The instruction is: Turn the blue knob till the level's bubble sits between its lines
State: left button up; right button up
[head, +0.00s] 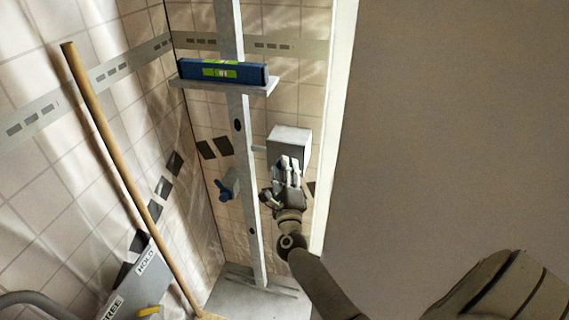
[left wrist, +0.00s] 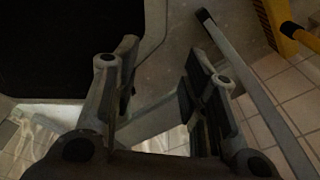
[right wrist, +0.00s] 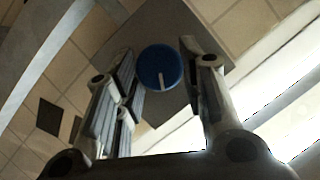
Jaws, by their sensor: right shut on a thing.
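The blue level (head: 246,72) lies on a narrow pale ledge (head: 232,86) across the upright post. Its green vial shows dark lines; the bubble is too small to place against them. The blue knob (right wrist: 160,66) is round with a white pointer mark aimed down in the right wrist view. It is on the grey box (head: 291,134) right of the post. My right gripper (head: 289,163) is shut on the knob, one finger on each side of it. My left gripper (left wrist: 165,72) is open with nothing between its fingers; it is outside the head view.
A blue handle (head: 229,184) sticks out of the post (head: 256,205). A wooden pole (head: 110,150) leans at the left, beside a grey box marked HOLD and FREE (head: 140,283). A large plain panel (head: 450,130) fills the right side.

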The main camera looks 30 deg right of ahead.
jog(key=shift+r+n+g+y+p, duration=0.1)
jog(key=shift+n+g+y+p, duration=0.3)
jog(key=shift+n+p, duration=1.4)
jog(key=shift+r+n+g+y+p, duration=0.15)
jog(key=shift+n+y+p, duration=0.65)
jog(key=shift+p, duration=1.65)
jog(key=shift+f+n+h, duration=0.1)
jog(key=shift+n+h, duration=0.2)
jog(key=shift+s, duration=0.1)
jog(key=o, duration=1)
jog(key=v, duration=1.2)
